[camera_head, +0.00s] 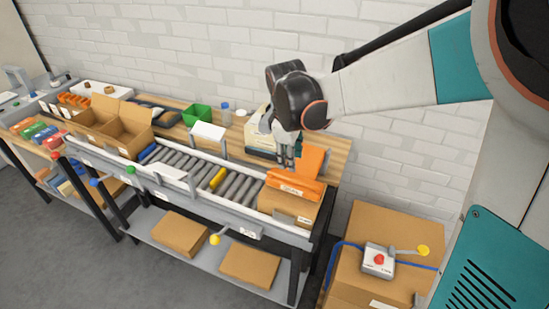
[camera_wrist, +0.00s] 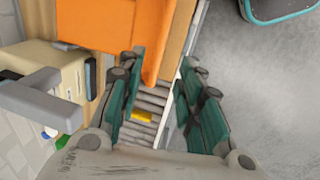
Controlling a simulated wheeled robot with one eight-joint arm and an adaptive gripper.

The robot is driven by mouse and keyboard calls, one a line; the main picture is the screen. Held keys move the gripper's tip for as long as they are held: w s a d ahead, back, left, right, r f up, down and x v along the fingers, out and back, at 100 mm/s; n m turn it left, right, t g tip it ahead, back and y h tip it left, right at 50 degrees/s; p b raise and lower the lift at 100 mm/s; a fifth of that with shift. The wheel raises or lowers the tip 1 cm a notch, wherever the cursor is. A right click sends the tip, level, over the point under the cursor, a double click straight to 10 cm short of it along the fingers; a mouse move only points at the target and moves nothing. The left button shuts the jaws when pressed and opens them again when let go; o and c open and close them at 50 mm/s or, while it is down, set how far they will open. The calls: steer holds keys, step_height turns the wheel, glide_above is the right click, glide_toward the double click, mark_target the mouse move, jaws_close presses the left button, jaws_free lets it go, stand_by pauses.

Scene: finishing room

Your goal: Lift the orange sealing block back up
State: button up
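The orange sealing block (camera_head: 295,187) sits at the right end of the roller conveyor, over a cardboard box (camera_head: 287,206). An upright orange panel (camera_head: 313,160) stands at its back right. In the wrist view the orange block (camera_wrist: 125,28) fills the upper left, partly behind one finger. My gripper (camera_head: 289,158) hangs just above and behind the block's left part. In the wrist view my gripper (camera_wrist: 163,60) has its teal fingers apart with nothing held between them. Whether a finger touches the orange part cannot be told.
The roller conveyor (camera_head: 232,183) carries a yellow roller (camera_head: 218,178). A cream machine (camera_head: 259,133) stands behind, close to my gripper. An open carton (camera_head: 112,122) and green bin (camera_head: 196,115) are to the left. A red-button box (camera_head: 379,260) lies on a carton at lower right.

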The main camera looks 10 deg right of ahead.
mark_target(292, 179)
steer(key=f, duration=0.3)
steer(key=w+f+b, duration=0.1)
steer(key=f, duration=0.2)
steer(key=d+f+b, duration=0.1)
steer(key=f, duration=0.2)
steer(key=shift+w+d+f, duration=0.1)
steer(key=shift+w+f, duration=0.2)
steer(key=shift+f, duration=0.05)
jaws_close()
